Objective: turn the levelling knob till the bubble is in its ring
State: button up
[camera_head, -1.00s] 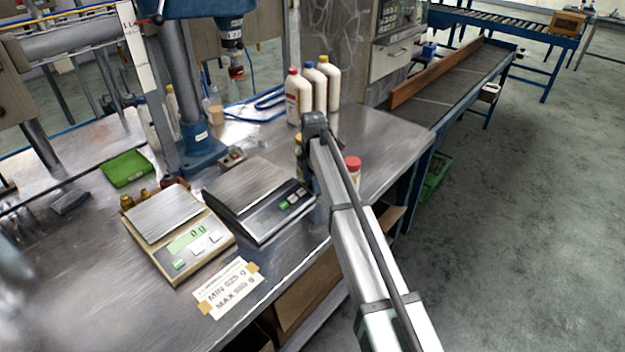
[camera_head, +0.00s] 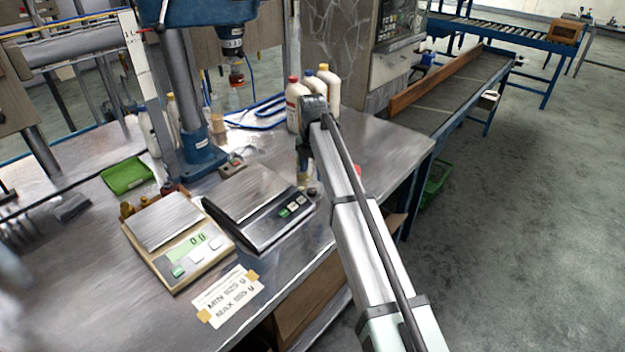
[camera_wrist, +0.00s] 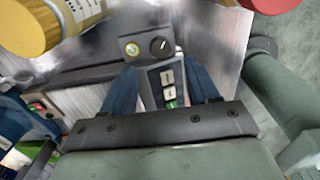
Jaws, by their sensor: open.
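The dark scale (camera_head: 262,232) stands on the metal bench, right of the cream scale. In the wrist view, its panel carries a black levelling knob (camera_wrist: 159,46) with a pale mark. The round yellowish bubble level (camera_wrist: 131,49) is just left of the knob. The bubble is too small to place against its ring. My gripper (camera_wrist: 163,78) is open, its two blue fingers apart, with the button panel (camera_wrist: 170,84) showing between them. The knob lies beyond the fingertips and nothing is held. In the head view my gripper (camera_head: 304,180) points down by the scale's right end.
Bottles (camera_head: 308,100) stand behind my gripper. In the wrist view a yellow-capped bottle (camera_wrist: 24,26) is close at upper left and a red cap (camera_wrist: 262,47) at right. The cream scale (camera_head: 178,255) and a limits card (camera_head: 228,296) are left.

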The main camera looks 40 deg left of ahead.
notch_tip(320, 180, up, 7)
jog(key=w+d+m+t, duration=0.1)
jog(key=w+d+m, duration=0.2)
jog(key=w+d, duration=0.75)
jog(key=d+f+m+g, duration=0.1)
jog(key=d+f+m, duration=0.6)
jog(key=d+f, duration=1.1)
notch_tip(320, 180, down, 4)
jog(key=shift+w+d+r+m+h, duration=0.1)
jog(key=shift+w+d+m+h, duration=0.2)
jog(key=shift+w+d+h, duration=0.1)
jog(key=shift+c, duration=0.2)
